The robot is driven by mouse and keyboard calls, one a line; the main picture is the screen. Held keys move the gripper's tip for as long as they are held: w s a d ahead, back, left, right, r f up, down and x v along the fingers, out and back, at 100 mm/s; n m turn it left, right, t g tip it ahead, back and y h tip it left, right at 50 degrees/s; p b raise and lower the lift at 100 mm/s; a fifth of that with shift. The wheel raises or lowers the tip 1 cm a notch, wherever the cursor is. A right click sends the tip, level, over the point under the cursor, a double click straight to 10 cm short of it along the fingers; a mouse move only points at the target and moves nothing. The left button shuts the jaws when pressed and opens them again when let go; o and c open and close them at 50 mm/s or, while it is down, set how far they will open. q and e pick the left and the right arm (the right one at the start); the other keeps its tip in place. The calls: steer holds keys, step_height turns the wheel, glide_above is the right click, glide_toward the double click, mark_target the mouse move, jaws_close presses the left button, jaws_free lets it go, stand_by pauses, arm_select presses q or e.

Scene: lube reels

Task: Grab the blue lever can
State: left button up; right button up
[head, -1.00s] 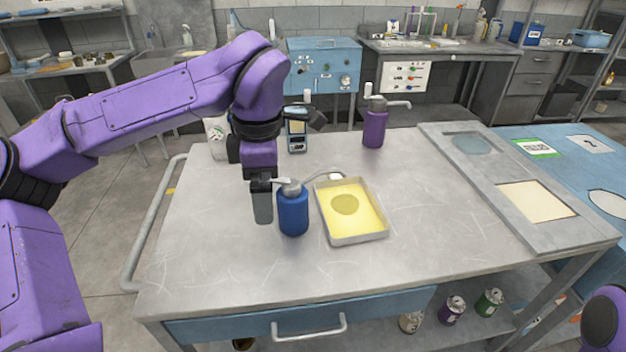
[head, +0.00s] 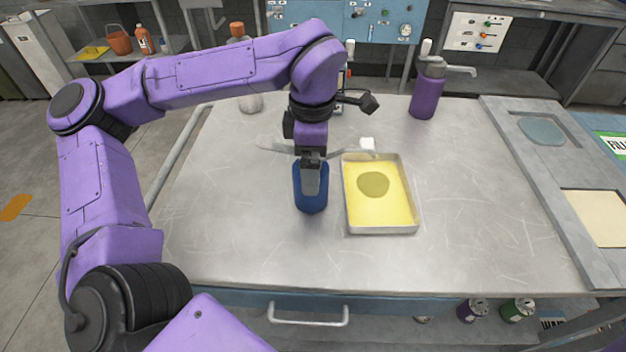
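The blue lever can (head: 312,207) stands upright on the grey metal table, just left of the tray. My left gripper (head: 311,180) is down at the can, pointing downward. A grey finger overlaps the can's front and hides its upper middle. A thin pale bar shows on both sides of the gripper at the can's top, with a white tip (head: 367,144) at right. I cannot tell whether the fingers are closed on the can. My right gripper is out of view.
A shallow tray (head: 411,227) with a yellow inside and a darker round spot stands close right of the can. A purple lever can (head: 428,94) stands at the back. A grey panel with recesses (head: 530,165) lies at right. The table front (head: 300,258) is clear.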

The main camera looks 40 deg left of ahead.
arm_select(q)
steer(key=shift+s+f, duration=0.15)
steer(key=shift+f, duration=0.4)
steer(key=shift+r, duration=0.1)
jaws_close()
